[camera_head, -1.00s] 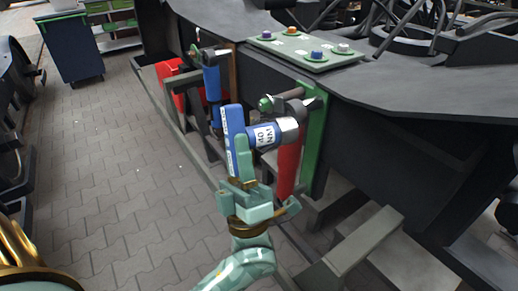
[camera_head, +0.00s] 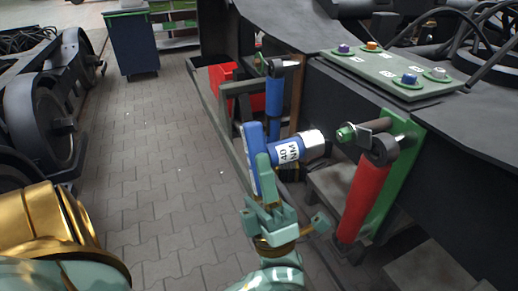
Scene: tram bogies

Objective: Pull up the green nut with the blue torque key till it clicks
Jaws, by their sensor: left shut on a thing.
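The blue torque key (camera_head: 286,151) has a white 40 NM label and a silver socket (camera_head: 314,144) at its right end. My left gripper (camera_head: 262,172) is shut on the key's blue handle and holds it in the air. The green nut (camera_head: 345,134) sits on a bolt at the top of the red damper (camera_head: 361,200), by a green bracket (camera_head: 399,170). In the picture the socket lies just left of the nut, with a small gap. I cannot tell their difference in depth. My right gripper is not in view.
A green plate (camera_head: 390,72) with several coloured caps lies on the dark bogie frame (camera_head: 450,120). A blue damper (camera_head: 274,100) and a red container (camera_head: 221,76) stand behind the key. The paved floor (camera_head: 165,170) at left is mostly clear.

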